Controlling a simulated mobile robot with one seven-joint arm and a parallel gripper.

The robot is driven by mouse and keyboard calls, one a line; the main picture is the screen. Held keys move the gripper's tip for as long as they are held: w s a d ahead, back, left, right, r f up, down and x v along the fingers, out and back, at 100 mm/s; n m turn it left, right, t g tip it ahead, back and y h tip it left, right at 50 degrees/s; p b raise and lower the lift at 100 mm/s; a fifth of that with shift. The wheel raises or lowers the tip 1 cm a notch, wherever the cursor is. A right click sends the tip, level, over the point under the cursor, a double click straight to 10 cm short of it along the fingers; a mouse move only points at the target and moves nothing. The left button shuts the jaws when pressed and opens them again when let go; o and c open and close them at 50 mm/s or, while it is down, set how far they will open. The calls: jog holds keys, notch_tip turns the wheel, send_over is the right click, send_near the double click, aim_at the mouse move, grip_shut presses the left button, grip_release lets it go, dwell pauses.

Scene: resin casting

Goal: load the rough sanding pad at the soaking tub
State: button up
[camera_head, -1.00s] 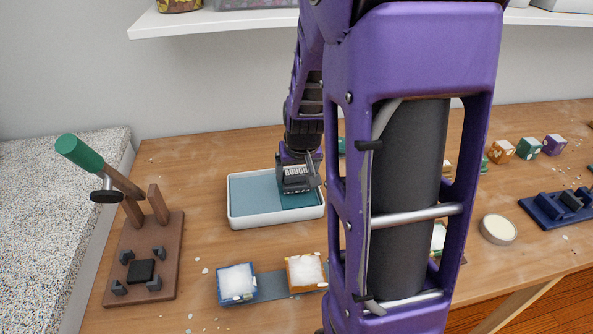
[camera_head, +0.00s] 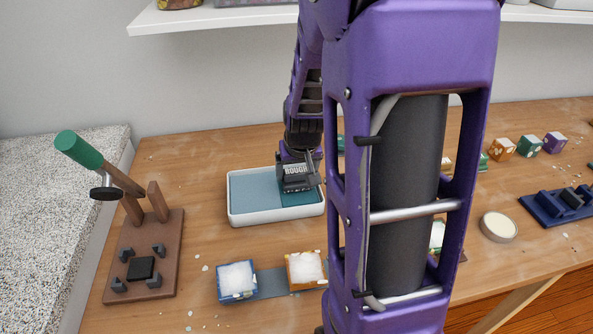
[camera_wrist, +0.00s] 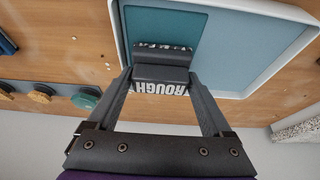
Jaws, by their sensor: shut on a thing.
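The rough sanding pad (camera_head: 296,172) is a dark block marked "ROUGH". It is at the right part of the soaking tub (camera_head: 240,220), a white-rimmed tray with blue-grey water. My gripper (camera_head: 303,158) is shut on the pad from above. In the wrist view the pad (camera_wrist: 160,88) sits between the two fingers (camera_wrist: 160,75), over a darker teal patch in the tub (camera_wrist: 122,30). I cannot tell whether its underside touches the tub floor. My arm hides the area right of the tub.
A brown clamp press with a green handle (camera_head: 78,149) stands at the left. Two blocks with white tops, blue (camera_head: 237,282) and orange (camera_head: 305,268), sit in front of the tub. A round cream dish (camera_head: 498,227) and a navy fixture (camera_head: 560,205) are at the right.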

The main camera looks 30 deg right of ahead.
aim_at(297, 170)
jog(key=shift+s+f, duration=0.1)
jog(key=shift+f, duration=0.4)
dwell(1.2)
jog(key=shift+r, duration=0.15)
jog(key=shift+r+p, duration=2.5)
jog(key=shift+r, duration=0.95)
